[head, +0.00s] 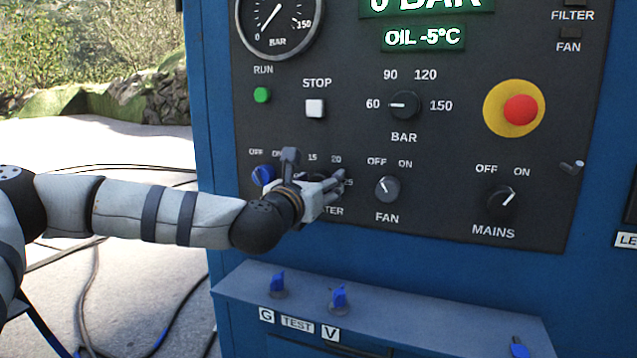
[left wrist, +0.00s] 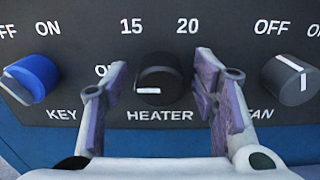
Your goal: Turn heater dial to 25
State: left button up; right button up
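The black heater dial (left wrist: 158,84) sits at the middle of the left wrist view, above the word HEATER. Its short white mark lies on the left half of its face, pointing left toward a partly hidden label beginning with O. My left gripper (left wrist: 160,72) is open, one finger on each side of the dial, with gaps visible between fingers and dial. In the head view my left gripper (head: 335,184) covers the dial. My right gripper is not in view.
The blue key switch (left wrist: 32,78) is left of the heater dial and the fan knob (left wrist: 290,79) is right. The mains knob (head: 501,202) and red emergency button (head: 520,109) are farther right. A blue ledge (head: 380,310) with small blue knobs juts out below.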

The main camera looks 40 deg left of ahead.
pick_arm(q)
jog(key=c, duration=1)
jog(key=shift+r+m, duration=0.1)
jog(key=shift+m, duration=0.3)
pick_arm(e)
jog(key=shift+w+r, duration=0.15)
pick_arm(q)
jog(key=m+p, duration=0.1)
jog(key=m, duration=0.2)
jog(key=shift+d+r+p, duration=0.1)
jog(key=shift+r+p, duration=0.05)
jog(key=shift+p, duration=0.15)
jog(key=m+p, duration=0.1)
jog(key=m, duration=0.2)
jog(key=shift+m, duration=0.3)
jog(key=shift+d+m+p, duration=0.1)
jog(key=shift+m+p, duration=0.6)
jog(key=shift+m, duration=0.4)
jog(key=shift+f+m+p, duration=0.25)
jog(key=shift+m+p, duration=0.15)
jog(key=shift+m, duration=0.7)
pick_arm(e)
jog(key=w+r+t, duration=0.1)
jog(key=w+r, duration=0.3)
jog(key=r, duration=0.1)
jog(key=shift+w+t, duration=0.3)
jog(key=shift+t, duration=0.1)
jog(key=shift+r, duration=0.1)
